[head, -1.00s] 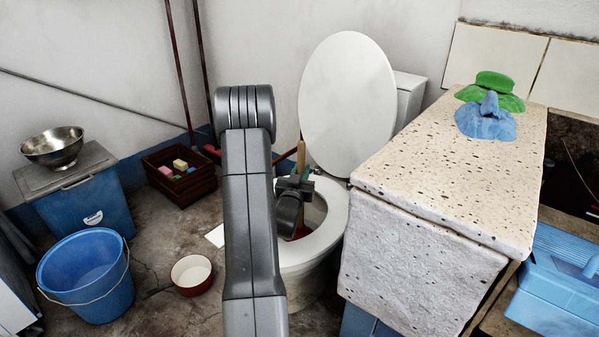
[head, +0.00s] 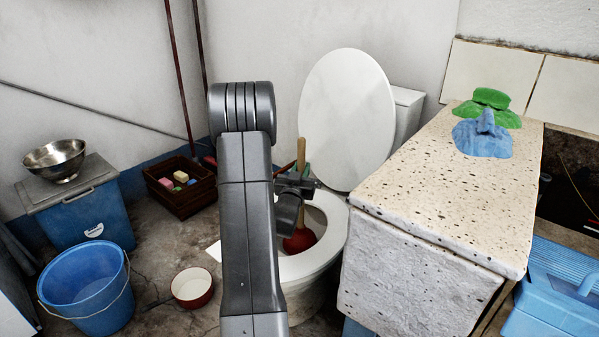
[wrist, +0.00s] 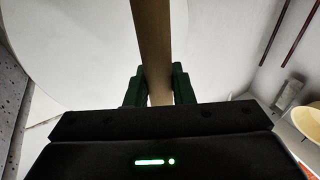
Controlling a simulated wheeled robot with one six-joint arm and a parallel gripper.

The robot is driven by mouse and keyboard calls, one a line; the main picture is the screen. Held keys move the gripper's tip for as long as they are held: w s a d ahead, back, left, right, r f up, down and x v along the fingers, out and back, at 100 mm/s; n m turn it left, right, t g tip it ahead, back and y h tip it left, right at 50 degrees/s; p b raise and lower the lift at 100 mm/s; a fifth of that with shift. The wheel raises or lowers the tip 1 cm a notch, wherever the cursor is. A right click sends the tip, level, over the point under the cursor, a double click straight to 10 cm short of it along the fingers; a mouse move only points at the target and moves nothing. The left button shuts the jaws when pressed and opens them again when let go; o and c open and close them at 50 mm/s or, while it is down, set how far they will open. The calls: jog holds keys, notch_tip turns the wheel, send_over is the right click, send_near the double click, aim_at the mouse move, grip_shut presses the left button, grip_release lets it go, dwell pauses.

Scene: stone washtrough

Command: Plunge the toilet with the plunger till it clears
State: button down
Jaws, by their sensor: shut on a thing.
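The white toilet (head: 334,240) stands in the middle with its oval lid (head: 347,120) raised. The plunger (head: 300,240) has a wooden handle and a red rubber cup. It stands nearly upright, with its cup inside the bowl; my arm partly covers it in the head view. My gripper (head: 302,186) is shut on the wooden handle above the bowl. In the wrist view the handle (wrist: 152,50) runs up between my green finger pads (wrist: 158,86). The bottom of the cup and any water are not clearly visible.
A speckled stone block (head: 440,205) stands close right of the toilet, with green (head: 488,106) and blue (head: 484,135) cloths on it. On the left floor are a blue bucket (head: 85,290), a red-and-white bowl (head: 192,288) and a dark crate (head: 182,192).

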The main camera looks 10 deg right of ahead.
notch_tip(320, 180, down, 6)
jog(key=b, duration=0.2)
dwell(0.7)
dwell(0.3)
jog(key=shift+r+p, duration=1)
jog(key=shift+r, duration=2.1)
jog(key=shift+f, duration=0.1)
